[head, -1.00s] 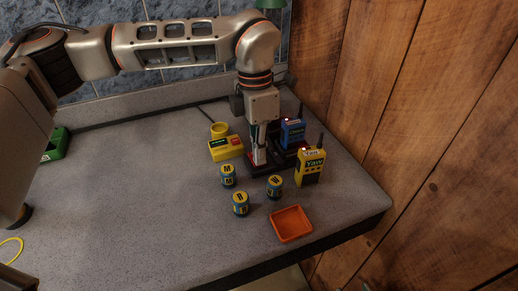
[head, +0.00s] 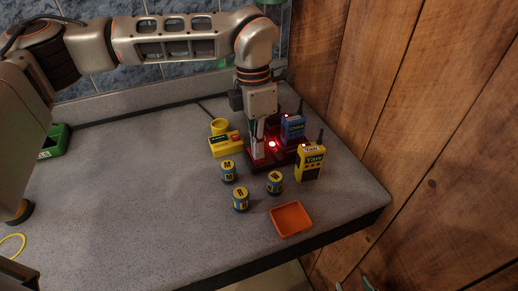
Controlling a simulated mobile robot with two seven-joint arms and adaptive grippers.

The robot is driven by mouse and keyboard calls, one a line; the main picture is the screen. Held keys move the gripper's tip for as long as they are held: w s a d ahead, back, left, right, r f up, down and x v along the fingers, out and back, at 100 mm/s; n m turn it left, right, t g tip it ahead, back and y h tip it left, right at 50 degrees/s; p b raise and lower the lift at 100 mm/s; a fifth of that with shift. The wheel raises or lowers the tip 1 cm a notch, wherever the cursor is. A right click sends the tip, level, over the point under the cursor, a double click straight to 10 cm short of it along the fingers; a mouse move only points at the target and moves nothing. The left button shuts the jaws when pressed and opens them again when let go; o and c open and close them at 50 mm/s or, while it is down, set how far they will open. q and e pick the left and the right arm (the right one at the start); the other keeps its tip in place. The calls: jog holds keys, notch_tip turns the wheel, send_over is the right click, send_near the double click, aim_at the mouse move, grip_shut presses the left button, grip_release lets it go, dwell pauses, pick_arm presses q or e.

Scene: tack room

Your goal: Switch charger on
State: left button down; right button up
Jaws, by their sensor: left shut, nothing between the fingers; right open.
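The charger (head: 288,158) is a dark base near the right end of the counter, with a bright red light (head: 272,144) glowing on it. A blue radio (head: 293,129) stands at its back, and a yellow radio (head: 311,163) stands at its right front. My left gripper (head: 257,157) points down at the charger's left part, fingers shut with nothing between them. It hides part of the charger, and I cannot tell whether it touches. My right gripper (head: 354,286) barely shows at the bottom edge, open, mostly out of frame.
Several lettered blue-and-yellow cylinders, one of them here (head: 228,171), stand left and in front of the charger. A yellow box (head: 226,145) and yellow cup (head: 220,126) stand left. An orange tray (head: 291,220) lies near the front edge. The counter's left half (head: 120,190) is mostly clear.

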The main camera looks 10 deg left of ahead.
pick_arm(q)
jog(key=shift+d+r+p, duration=0.1)
jog(key=shift+r+p, duration=0.2)
jog(key=shift+r, duration=0.2)
jog(key=r+p, duration=0.1)
jog(key=r, duration=0.1)
jog(key=r+p, duration=0.1)
jog(key=r, duration=0.1)
jog(key=shift+s+d+r, duration=0.1)
jog(key=shift+s+r, duration=0.05)
jog(key=shift+s, duration=0.05)
notch_tip(320, 180, up, 9)
jog(key=s+b, duration=0.1)
jog(key=shift+d+f, duration=0.2)
jog(key=shift+d, duration=0.15)
pick_arm(e)
jog(key=shift+a+r, duration=0.5)
jog(key=shift+r, duration=0.1)
